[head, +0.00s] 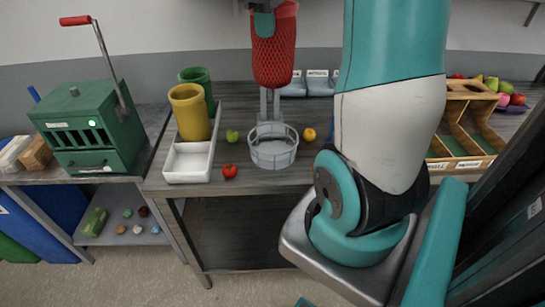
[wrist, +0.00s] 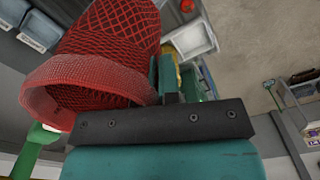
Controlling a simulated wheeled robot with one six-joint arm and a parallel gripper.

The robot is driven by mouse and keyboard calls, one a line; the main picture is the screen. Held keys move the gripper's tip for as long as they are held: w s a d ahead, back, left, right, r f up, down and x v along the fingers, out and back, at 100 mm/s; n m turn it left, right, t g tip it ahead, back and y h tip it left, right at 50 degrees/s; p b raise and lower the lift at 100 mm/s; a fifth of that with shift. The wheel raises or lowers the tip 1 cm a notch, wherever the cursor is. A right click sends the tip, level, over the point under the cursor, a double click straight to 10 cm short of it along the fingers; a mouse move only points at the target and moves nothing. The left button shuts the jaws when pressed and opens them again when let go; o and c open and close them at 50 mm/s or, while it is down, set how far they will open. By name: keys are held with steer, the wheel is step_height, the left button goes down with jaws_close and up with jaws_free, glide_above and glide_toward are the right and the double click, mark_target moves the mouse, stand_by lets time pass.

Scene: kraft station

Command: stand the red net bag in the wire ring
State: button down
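The red net bag (head: 273,52) hangs upright in the air at the top of the head view. In the wrist view the bag (wrist: 112,35) shows large, with its open rim towards the camera. My gripper (head: 265,22) is at the bag's upper end, with green fingers at the rim, and holds it. The grey wire ring (head: 273,160) stands on the dark table below the bag in the head view, with upright posts behind it. The ring looks empty, and the bag is apart from it. The exact grip contact is partly hidden.
A yellow cylinder (head: 189,112) and a green cylinder (head: 198,85) stand by a white tray (head: 188,165). Small fruits (head: 230,172) lie around the ring. A green machine (head: 90,125) is at left, a wooden crate (head: 468,130) at right. My arm hides the table's right part.

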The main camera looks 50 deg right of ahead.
step_height(320, 180, down, 24)
steer(key=shift+f+b, duration=0.25)
steer(key=shift+b, duration=0.15)
steer(key=shift+a, duration=0.1)
steer(key=shift+f+b, duration=0.3)
steer(key=shift+f, duration=0.1)
steer(key=c, duration=1.3)
jaws_free()
steer(key=shift+r, duration=0.1)
steer(key=shift+c, duration=0.2)
